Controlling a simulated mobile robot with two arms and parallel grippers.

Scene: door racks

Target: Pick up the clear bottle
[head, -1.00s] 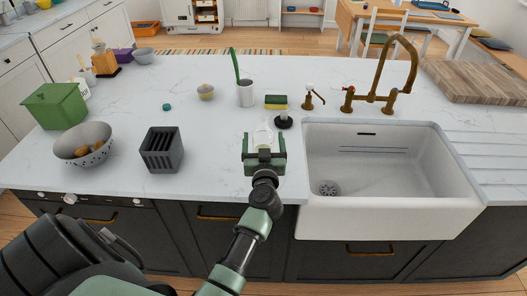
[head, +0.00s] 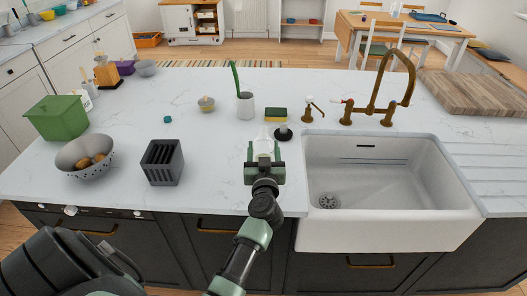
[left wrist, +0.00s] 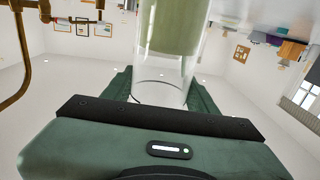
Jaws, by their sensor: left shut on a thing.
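The clear bottle (head: 263,133) stands on the white marble counter near the sink's left edge. It is see-through and hard to make out in the head view. My left gripper (head: 264,150) reaches in from the front, with its two green fingers closed on the bottle's sides. In the left wrist view the bottle (left wrist: 162,78) is a clear cylinder between the fingers, with a pale green band or content. I cannot tell whether its base touches the counter. My right gripper is not in view.
A black soap brush or stopper (head: 283,134) and a yellow-green sponge (head: 276,115) are just behind the bottle. The white sink (head: 385,230) is to the right. A grey slotted holder (head: 162,163) and a colander (head: 86,153) stand to the left. The counter between is clear.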

